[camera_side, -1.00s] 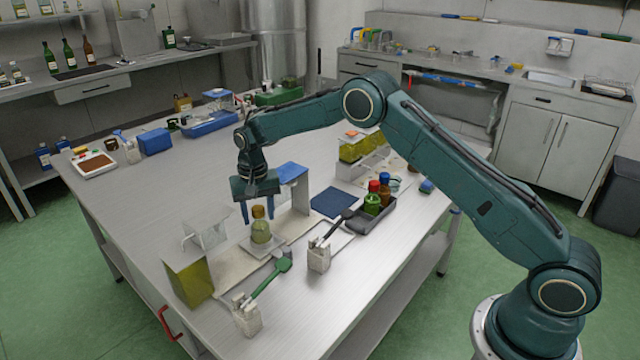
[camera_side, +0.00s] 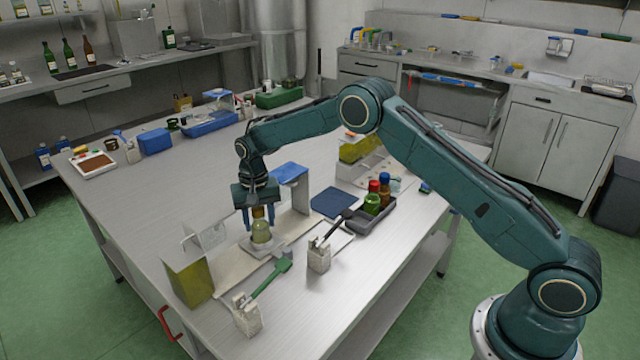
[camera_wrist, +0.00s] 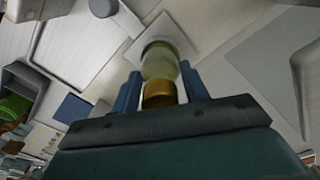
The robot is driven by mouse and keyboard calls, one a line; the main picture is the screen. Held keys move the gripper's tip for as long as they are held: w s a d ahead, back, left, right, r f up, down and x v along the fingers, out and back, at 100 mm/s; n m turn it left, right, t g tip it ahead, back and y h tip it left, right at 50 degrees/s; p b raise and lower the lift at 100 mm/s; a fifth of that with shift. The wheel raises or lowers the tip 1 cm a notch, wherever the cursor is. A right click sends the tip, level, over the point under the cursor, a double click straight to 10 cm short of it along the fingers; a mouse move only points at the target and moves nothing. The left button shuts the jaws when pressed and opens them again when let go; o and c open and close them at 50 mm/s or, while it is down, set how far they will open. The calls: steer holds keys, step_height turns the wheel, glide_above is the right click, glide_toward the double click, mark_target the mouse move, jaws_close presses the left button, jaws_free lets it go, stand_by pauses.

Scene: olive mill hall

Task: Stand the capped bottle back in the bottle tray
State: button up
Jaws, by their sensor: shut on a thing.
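The capped bottle (camera_side: 261,231), yellow-green with a gold cap, stands upright on a small white plate (camera_side: 247,247). My gripper (camera_side: 259,222) is lowered over it, with its blue fingers shut on the bottle's upper part. In the wrist view the bottle (camera_wrist: 159,66) lies between the two blue fingers, cap nearest the gripper body. The dark bottle tray (camera_side: 376,223) is to the right and holds a green bottle with a red cap (camera_side: 372,199) and a brown bottle with a blue cap (camera_side: 385,190).
A holder with a dark-handled tool (camera_side: 319,256) stands between the plate and the tray. A blue-topped stand (camera_side: 291,170) is behind the bottle. A dark blue mat (camera_side: 333,203) lies left of the tray.

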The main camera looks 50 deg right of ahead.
steer(key=shift+r, duration=0.2)
stand_by(0.3)
steer(key=shift+r, duration=3.15)
steer(key=shift+r, duration=0.1)
steer(key=shift+r, duration=0.3)
step_height(320, 180, up, 10)
steer(key=r, duration=0.1)
steer(key=s+d+m, duration=0.2)
steer(key=s+d, duration=0.1)
steer(key=d, duration=0.4)
steer(key=s+d+m, duration=0.1)
steer(key=s+d, duration=0.2)
steer(key=d, duration=0.4)
steer(key=s+d+m, duration=0.3)
steer(key=s+d, duration=0.6)
steer(key=d, duration=0.1)
step_height(320, 180, down, 12)
steer(key=shift+d, duration=0.15)
